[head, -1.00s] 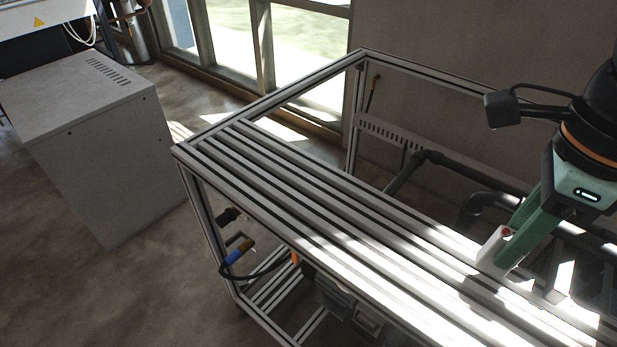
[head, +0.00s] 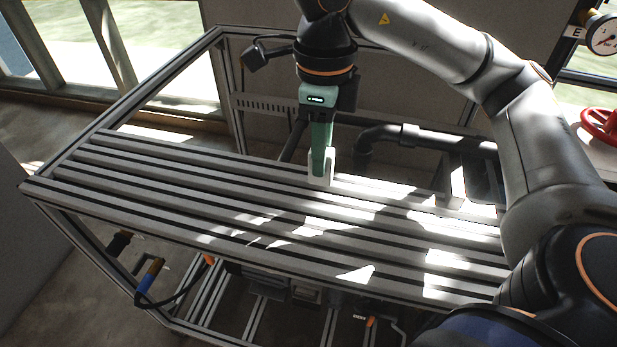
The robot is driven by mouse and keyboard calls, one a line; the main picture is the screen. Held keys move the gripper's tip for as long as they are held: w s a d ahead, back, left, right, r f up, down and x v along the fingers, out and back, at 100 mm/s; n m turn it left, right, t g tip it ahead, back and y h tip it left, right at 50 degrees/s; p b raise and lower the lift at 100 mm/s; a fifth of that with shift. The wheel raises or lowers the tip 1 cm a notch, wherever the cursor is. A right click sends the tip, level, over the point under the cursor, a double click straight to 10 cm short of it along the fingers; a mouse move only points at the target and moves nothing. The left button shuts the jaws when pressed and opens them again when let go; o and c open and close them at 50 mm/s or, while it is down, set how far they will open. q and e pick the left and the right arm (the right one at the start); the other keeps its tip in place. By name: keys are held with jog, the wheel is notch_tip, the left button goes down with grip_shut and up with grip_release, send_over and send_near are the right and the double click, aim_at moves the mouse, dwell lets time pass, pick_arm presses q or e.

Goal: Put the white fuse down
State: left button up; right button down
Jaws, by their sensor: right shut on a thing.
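My right gripper (head: 320,172) points down over the far edge of the slatted metal bench top (head: 180,192). Its green fingers are shut on the white fuse (head: 314,176), a small pale block at the fingertips. The fingers hide part of the fuse. Its lower end is at or just above the slats; I cannot tell whether it touches. My left gripper is not in view.
The slatted top is bare, with bright sun patches on its right half. Dark pipes (head: 368,150) run behind the bench. Cables with orange and blue parts (head: 150,275) hang below its front left. A red handwheel (head: 600,126) is at the far right.

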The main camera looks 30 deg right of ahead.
jog(key=shift+w+a+f, duration=0.25)
jog(key=shift+w+f, duration=0.35)
jog(key=shift+f, duration=0.15)
jog(key=shift+w+a+f, duration=0.1)
jog(key=shift+w+f, duration=0.1)
jog(key=shift+f, duration=0.1)
jog(key=f+b, duration=0.1)
jog(key=f, duration=0.2)
jog(key=shift+w+f+b, duration=0.15)
jog(key=shift+w+b, duration=0.05)
jog(key=shift+b, duration=0.1)
jog(key=shift+f, duration=0.1)
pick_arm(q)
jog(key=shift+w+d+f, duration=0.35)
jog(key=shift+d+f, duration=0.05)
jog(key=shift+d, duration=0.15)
pick_arm(e)
jog(key=c, duration=0.7)
grip_release()
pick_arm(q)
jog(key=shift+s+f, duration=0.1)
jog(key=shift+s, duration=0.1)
